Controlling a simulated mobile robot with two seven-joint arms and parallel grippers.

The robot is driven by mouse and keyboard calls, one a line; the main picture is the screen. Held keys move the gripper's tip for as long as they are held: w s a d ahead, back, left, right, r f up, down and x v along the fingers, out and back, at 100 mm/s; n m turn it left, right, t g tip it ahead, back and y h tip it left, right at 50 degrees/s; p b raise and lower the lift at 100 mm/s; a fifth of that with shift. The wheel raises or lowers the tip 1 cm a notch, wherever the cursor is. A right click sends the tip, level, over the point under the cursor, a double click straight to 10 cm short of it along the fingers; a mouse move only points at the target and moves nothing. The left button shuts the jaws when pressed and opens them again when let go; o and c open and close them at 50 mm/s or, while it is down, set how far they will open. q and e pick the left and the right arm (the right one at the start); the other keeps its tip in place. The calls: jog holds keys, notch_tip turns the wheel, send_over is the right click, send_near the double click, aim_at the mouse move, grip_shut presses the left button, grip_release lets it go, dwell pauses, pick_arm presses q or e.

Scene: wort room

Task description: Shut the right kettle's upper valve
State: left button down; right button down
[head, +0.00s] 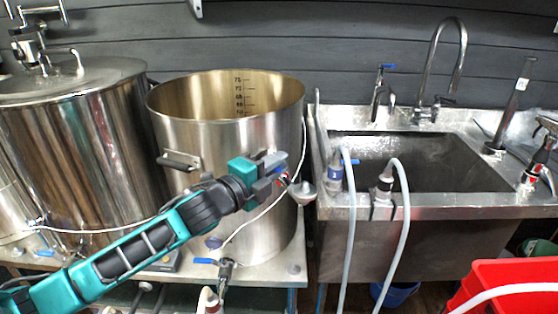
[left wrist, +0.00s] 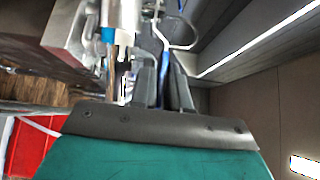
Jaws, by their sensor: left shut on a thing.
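The right kettle (head: 225,150) is an open steel pot in the middle of the head view. My left gripper (head: 282,175) is at its right front side and is shut on the upper valve's blue lever. In the left wrist view a blue strip (left wrist: 165,68) shows between the two dark fingers (left wrist: 163,85), next to steel fittings. The valve body is mostly hidden by the gripper in the head view. A round metal piece (head: 303,191) shows just right of the fingers. My right gripper is not in view.
A lower valve with a blue lever (head: 204,261) sits at the kettle's base. A lidded kettle (head: 80,150) stands on the left. A steel sink (head: 425,205) with hoses (head: 402,230) is on the right. A red bin (head: 495,275) is at the lower right.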

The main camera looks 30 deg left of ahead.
pick_arm(q)
jog(key=shift+s+a+m+g+h+b, duration=0.2)
jog(key=shift+a+m+g+h, duration=0.45)
jog(key=shift+m+g+h, duration=0.7)
jog(key=shift+s+a+m+g+h+b, duration=0.1)
jog(key=shift+s+a+m+g+h, duration=0.2)
jog(key=shift+a+m+g+h, duration=1.05)
jog(key=shift+s+m+g+h+b, duration=0.1)
jog(key=shift+s+m+g+h, duration=0.15)
jog(key=shift+m+h, duration=1.2)
jog(key=shift+n+h, duration=0.45)
jog(key=shift+h, duration=0.2)
jog(key=c, duration=1.5)
grip_release()
